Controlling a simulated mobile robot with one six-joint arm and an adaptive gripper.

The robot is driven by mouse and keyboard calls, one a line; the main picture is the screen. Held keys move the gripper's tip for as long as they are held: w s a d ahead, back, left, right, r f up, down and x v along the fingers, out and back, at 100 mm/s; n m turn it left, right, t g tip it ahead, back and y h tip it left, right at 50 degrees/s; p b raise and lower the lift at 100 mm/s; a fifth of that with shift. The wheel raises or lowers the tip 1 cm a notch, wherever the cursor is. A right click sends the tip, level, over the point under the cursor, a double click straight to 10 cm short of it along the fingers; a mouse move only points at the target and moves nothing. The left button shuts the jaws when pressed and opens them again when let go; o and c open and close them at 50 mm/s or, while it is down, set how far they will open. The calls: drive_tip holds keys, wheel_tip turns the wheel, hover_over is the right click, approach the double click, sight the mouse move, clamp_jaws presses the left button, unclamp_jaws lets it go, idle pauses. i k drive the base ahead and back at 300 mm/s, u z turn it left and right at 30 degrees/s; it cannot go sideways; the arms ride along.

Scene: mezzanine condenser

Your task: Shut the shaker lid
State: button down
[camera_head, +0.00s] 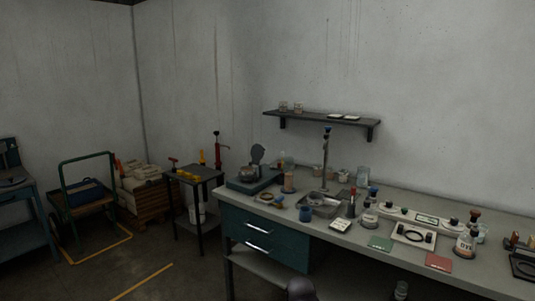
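The shaker (252,182) is a dark teal box-like device at the back left end of the long workbench. Its dark rounded lid (257,153) stands raised, tilted up above the back of the device. A grey round part sits under the lid on top of the body; details are too small to tell.
A wall shelf (322,118) hangs above. Floor space is open at front left.

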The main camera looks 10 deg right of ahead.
sight(256, 152)
drive_tip(key=k, duration=0.4)
drive_tip(key=u, duration=0.4)
drive_tip(key=i, duration=2.15)
drive_tip(key=z, duration=0.7)
